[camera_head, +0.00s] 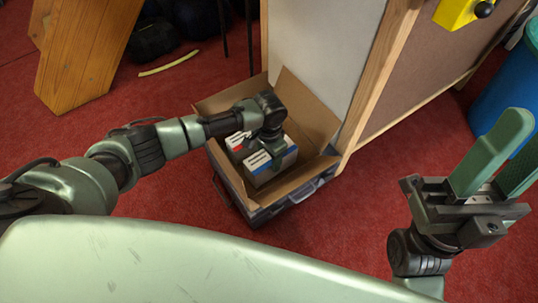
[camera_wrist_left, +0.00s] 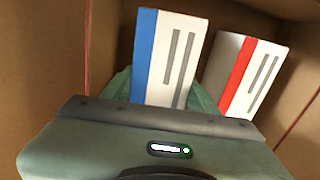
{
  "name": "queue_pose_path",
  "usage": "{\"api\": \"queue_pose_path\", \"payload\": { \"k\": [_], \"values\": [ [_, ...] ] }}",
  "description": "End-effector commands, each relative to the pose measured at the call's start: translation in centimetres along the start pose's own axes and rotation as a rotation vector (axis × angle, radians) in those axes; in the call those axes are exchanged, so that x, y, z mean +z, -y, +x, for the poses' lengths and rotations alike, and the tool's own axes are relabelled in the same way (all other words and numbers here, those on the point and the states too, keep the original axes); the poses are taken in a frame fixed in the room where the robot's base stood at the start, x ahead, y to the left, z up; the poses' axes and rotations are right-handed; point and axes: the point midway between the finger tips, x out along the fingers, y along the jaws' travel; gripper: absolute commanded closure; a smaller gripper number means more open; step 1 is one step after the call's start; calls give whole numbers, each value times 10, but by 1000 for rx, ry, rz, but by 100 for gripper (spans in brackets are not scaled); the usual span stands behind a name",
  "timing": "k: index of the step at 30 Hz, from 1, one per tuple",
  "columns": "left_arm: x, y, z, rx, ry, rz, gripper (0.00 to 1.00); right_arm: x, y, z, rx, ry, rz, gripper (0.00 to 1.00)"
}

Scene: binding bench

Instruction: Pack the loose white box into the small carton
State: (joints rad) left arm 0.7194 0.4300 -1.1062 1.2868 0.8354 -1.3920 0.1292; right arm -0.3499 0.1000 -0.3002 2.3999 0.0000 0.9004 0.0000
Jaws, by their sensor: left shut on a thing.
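The small carton (camera_head: 232,97) is open, with its brown flaps spread outward. Inside it stands a white box with a blue stripe (camera_head: 272,168), which also shows in the left wrist view (camera_wrist_left: 172,55). My left gripper (camera_head: 268,142) reaches down into the carton and is shut on this box, with a green finger on each side. A white box with a red stripe (camera_wrist_left: 240,75) stands beside it in the carton, to the right in the wrist view. Whether the held box touches the carton floor is hidden. My right gripper (camera_head: 526,138) is open and empty, away at the right.
The carton rests on a dark case (camera_head: 292,203) on the red carpet (camera_head: 330,235). A wood-framed panel (camera_head: 325,45) stands close behind it. A wooden piece (camera_head: 85,50) is at upper left, and a blue bin (camera_head: 495,95) is at right.

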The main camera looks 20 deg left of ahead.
Motion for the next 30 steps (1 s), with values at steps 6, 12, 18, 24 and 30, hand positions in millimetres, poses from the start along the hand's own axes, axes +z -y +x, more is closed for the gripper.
{"api": "queue_pose_path", "payload": {
  "k": [6,12,18,24,30],
  "values": [
    [0,0,0,0,-1,0,36,0,0,0,0,0,0,64],
    [0,0,0,0,-1,0,16,0,0,0,0,0,0,64],
    [0,0,0,0,1,0,16,1,0,1,0,4,-1,64],
    [0,0,-6,0,0,0,16,17,-2,5,1,87,-6,64],
    [0,0,-12,0,0,0,16,38,-3,7,3,196,-13,64]
  ]
}}
